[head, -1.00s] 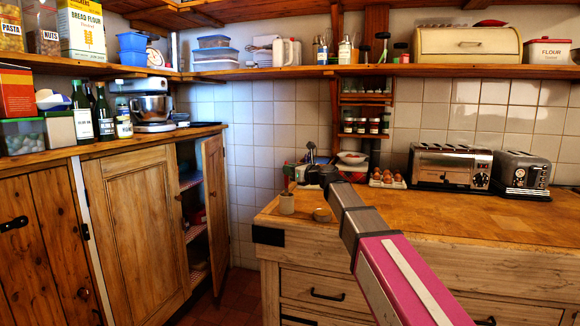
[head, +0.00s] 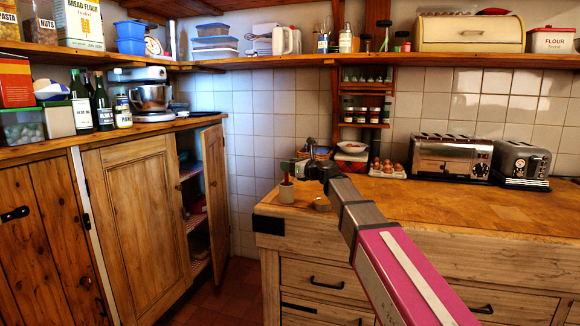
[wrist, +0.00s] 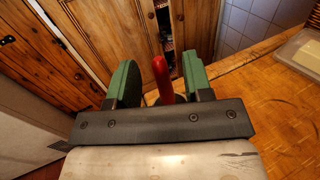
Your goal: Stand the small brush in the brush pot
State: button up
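The small brush shows as a red handle (wrist: 162,80) between the green fingers of my gripper (wrist: 160,82) in the wrist view. There is a gap on each side of the handle, so my gripper is open around it. In the head view my gripper (head: 291,168) is just above the pale brush pot (head: 286,193), at the left end of the wooden counter. A bit of red shows between gripper and pot. The brush appears upright over or in the pot; its lower end is hidden.
A basket (head: 313,153), a bowl (head: 352,147) and an egg tray (head: 387,172) are behind. A toaster (head: 450,158) stands farther right. The counter's front middle (head: 430,200) is clear.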

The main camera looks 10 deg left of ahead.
jog(key=v, duration=1)
jog(key=shift+s+d, duration=0.2)
jog(key=shift+d, duration=0.15)
dwell(0.3)
